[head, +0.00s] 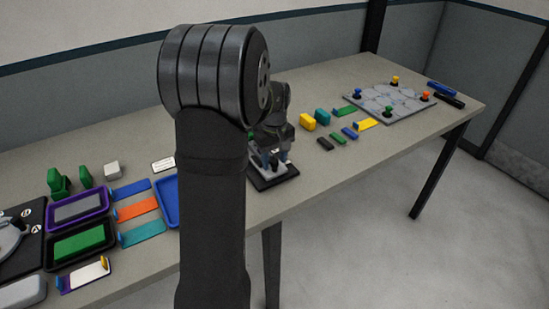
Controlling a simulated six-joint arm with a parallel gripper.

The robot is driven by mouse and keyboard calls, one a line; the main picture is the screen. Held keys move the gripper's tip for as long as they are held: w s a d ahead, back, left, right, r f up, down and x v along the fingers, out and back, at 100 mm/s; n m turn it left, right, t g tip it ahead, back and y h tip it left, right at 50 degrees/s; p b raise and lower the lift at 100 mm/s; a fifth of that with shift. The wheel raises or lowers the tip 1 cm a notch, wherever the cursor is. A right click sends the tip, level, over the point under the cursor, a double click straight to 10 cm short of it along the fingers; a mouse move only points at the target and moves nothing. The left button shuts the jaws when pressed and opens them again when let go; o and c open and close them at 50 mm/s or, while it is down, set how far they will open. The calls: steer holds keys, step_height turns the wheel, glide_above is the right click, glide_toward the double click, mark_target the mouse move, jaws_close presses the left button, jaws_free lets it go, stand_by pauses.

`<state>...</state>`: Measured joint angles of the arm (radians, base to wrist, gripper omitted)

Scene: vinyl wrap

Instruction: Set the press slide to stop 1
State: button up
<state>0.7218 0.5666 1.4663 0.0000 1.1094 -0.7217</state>
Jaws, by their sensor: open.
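A small fixture with a dark base (274,182) and a light grey top stands near the front edge of the table, just right of my arm. It may be the press slide; its stop marks are too small to read. My gripper (273,158) points down over this fixture, its fingers around or just above a dark knob-like part on it. The gripper is open; whether a finger touches the part I cannot tell. My arm's thick dark link hides the table left of the fixture and part of the gripper's wrist.
Purple and black trays (78,243), coloured strips (137,209) and a blue tray (169,200) lie left of my arm. Yellow and teal blocks (308,122) and small strips lie to the right. A grey board with coloured knobs (396,102) stands farther right. The front edge is close to the fixture.

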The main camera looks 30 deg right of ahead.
jaws_close()
steer(key=w, duration=0.7)
steer(key=shift+r, duration=0.1)
jaws_free()
step_height(320, 180, up, 17)
steer(key=shift+r, duration=0.2)
stand_by(0.4)
stand_by(0.4)
